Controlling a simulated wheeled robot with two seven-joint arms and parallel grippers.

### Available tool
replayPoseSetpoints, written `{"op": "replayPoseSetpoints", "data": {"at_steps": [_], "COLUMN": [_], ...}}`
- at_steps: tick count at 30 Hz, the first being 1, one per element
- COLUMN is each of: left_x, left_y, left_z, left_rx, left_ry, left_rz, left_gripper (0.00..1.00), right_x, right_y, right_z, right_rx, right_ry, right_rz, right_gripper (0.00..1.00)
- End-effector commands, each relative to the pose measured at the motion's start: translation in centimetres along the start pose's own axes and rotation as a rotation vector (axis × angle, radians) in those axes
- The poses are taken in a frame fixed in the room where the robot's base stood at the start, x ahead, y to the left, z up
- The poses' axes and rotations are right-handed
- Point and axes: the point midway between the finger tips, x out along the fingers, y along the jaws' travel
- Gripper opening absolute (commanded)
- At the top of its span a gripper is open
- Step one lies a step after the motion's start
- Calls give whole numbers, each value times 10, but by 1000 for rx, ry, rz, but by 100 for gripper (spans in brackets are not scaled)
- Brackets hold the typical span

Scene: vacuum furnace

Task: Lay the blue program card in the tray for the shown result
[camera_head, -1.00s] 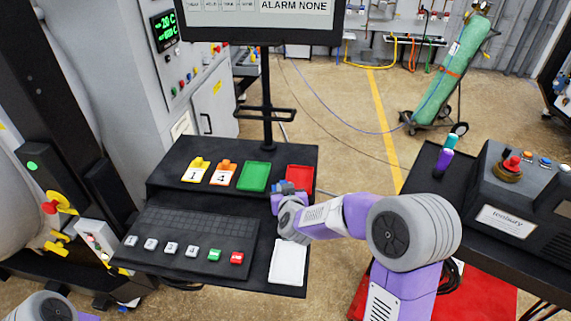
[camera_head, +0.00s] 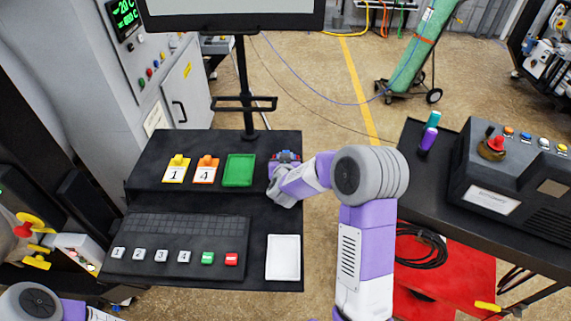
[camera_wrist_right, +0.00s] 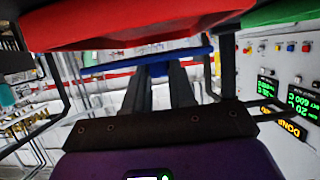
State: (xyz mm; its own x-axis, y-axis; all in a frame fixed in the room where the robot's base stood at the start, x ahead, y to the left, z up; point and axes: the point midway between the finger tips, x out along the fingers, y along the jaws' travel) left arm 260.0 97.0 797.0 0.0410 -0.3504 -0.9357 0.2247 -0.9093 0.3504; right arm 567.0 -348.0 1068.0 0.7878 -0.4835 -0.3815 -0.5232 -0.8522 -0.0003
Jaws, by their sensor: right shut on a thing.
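In the head view my right gripper (camera_head: 286,158) is over the right end of the black desk's raised back shelf. On the shelf are a yellow "1" tray (camera_head: 176,175), an orange "4" tray (camera_head: 205,177) and an empty green tray (camera_head: 239,181). My left gripper is out of view.
The white tray (camera_head: 283,275) at the desk's front right is empty. Left of it is a keyboard panel (camera_head: 190,226) with numbered, green and red keys. The monitor (camera_head: 235,12) is cut off above. A dark bench with a control box (camera_head: 515,175) stands right.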

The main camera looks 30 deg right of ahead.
Motion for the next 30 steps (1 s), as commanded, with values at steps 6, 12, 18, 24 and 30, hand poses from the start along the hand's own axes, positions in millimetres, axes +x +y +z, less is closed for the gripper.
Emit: {"op": "replayPoseSetpoints", "data": {"at_steps": [6,12,18,24,30], "left_x": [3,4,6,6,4], "left_y": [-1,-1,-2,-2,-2], "left_z": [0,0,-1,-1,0], "left_rx": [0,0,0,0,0], "left_ry": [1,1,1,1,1], "left_rz": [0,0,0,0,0], "left_gripper": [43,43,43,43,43], "right_x": [7,8,8,8,8], "right_y": [0,0,0,0,0], "right_z": [18,18,21,21,19], "right_rx": [1,0,0,0,0], "right_ry": [0,0,0,0,0], "right_rz": [0,-1,0,0,0], "right_gripper": [0,0,38,50,50]}}
